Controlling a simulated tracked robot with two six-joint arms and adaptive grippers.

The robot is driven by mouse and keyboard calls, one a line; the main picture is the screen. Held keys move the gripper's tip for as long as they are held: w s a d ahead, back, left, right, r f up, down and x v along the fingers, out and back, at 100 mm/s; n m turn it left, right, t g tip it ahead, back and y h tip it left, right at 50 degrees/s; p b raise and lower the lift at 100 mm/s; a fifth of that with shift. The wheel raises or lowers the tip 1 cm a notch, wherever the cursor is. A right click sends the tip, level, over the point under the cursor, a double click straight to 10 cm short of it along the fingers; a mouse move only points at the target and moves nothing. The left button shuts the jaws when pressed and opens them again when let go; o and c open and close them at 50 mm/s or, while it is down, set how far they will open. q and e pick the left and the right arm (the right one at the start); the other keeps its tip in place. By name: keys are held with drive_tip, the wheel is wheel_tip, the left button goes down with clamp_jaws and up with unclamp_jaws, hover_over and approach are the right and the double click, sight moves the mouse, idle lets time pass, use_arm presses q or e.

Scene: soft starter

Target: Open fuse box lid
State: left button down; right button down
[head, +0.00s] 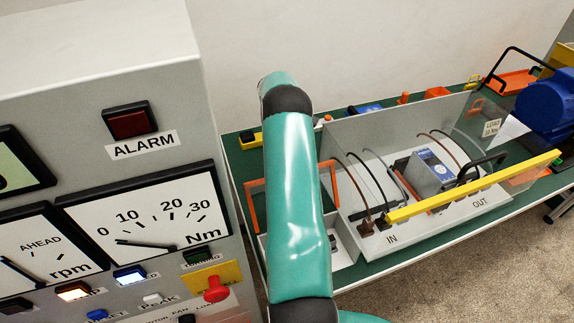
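A clear-walled box (365,128) stands on the green bench, with a yellow bar (475,187) along its front top edge. Inside are a blue-grey unit (428,170) and dark curved cables. A black handle (485,163) is near the bar. A smaller compartment with an orange frame (250,205) lies to its left, partly hidden behind my teal arm. I cannot tell which part is the fuse box lid, or whether it is open. My arm rises through the middle of the view; neither gripper shows.
A grey panel (90,60) with an ALARM button (130,121), dials and a red knob (216,289) fills the left. A blue motor (548,105) stands at the far right. Small orange and blue items sit along the back of the green bench (238,160). Open floor (490,265) lies in front.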

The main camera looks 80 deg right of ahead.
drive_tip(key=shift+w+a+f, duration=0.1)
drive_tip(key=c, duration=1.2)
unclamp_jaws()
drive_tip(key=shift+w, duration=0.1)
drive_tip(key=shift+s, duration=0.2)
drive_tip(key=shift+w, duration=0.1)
